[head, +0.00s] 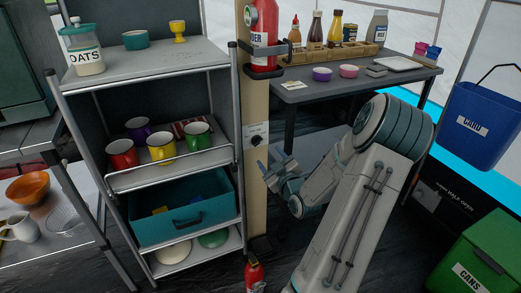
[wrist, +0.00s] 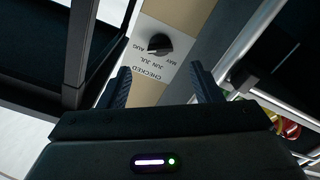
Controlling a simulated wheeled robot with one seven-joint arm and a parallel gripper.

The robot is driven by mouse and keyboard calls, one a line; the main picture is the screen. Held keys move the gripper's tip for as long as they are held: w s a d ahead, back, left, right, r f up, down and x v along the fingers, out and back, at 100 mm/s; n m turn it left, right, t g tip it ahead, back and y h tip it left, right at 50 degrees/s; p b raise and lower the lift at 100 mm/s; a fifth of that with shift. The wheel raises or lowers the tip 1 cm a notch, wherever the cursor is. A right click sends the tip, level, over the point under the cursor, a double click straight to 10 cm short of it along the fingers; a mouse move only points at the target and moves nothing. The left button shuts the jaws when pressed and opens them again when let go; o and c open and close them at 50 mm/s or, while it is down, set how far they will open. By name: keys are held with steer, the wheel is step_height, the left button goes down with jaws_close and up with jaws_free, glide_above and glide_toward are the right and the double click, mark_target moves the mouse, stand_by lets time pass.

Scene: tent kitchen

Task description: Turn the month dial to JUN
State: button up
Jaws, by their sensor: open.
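The month dial is a black round knob (wrist: 159,43) on a pale label plate (wrist: 160,68) fixed to a tan post. The knob's pale mark seems to point to the lower left, on the AUG and JUL side; I cannot tell exactly which. In the head view the dial (head: 256,140) is small. My gripper (wrist: 162,78) is open and empty, its fingers apart below the knob in the wrist view, not touching it. In the head view my gripper (head: 270,168) is just below and right of the dial.
A red fire extinguisher (head: 264,35) hangs on the post above the dial. A shelf rack (head: 238,150) with mugs and a teal bin (head: 185,222) stands close on the left. A table (head: 330,88) with bottles and bowls is on the right.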

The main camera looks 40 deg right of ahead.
mark_target(257, 141)
steer(key=b+x, duration=0.1)
steer(key=x, duration=0.7)
steer(key=shift+w+b, duration=0.15)
steer(key=shift+b, duration=0.2)
steer(key=c, duration=1)
